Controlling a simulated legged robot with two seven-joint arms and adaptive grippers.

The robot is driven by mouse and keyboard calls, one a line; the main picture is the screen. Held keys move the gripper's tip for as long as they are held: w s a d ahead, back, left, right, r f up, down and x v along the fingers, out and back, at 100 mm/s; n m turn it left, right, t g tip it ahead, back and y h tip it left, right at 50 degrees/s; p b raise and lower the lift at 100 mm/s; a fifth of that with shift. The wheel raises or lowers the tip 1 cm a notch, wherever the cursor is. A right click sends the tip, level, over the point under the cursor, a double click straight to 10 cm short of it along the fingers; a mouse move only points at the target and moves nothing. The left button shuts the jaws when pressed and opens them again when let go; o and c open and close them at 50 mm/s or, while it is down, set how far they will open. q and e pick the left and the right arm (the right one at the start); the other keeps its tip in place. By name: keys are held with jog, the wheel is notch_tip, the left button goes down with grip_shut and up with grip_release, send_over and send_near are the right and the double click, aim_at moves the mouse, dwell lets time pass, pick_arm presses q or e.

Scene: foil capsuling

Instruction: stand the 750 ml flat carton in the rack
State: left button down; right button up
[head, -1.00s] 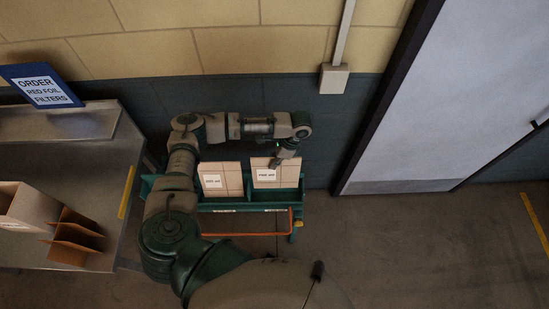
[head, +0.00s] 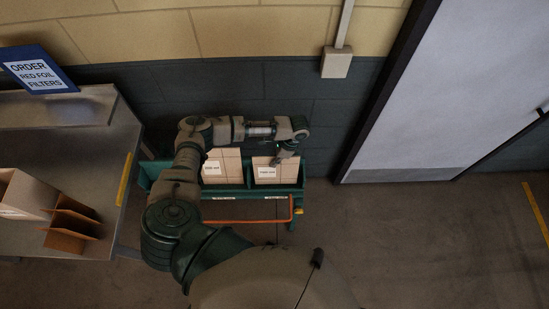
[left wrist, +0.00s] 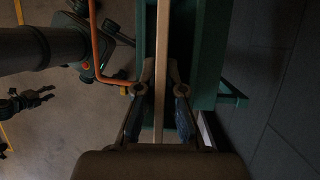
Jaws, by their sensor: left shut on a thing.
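The green rack (head: 229,191) stands low against the wall. A flat tan carton with a white label stands upright in its right part; this right carton (head: 290,176) is held at its top edge by my left gripper (head: 277,162). The label is too small to read surely. In the left wrist view my left gripper (left wrist: 158,88) is shut on the carton, whose thin edge (left wrist: 161,50) runs between the fingers, over the green rack (left wrist: 211,50). The carton's bottom is hidden behind the rack's front. A dark gripper shape, apparently my right gripper (left wrist: 25,101), hangs at the left, jaws unclear.
A second labelled flat carton (head: 232,170) stands in the rack's left part. An orange rail (head: 245,221) runs along the rack's front. A steel table (head: 85,170) with an open box and cardboard dividers (head: 72,225) is at the left. Floor at right is clear.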

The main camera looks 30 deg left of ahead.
pick_arm(q)
jog(key=shift+f, duration=0.25)
jog(key=c, duration=1.2)
grip_release()
jog(key=v, duration=1.2)
jog(key=shift+a, duration=0.1)
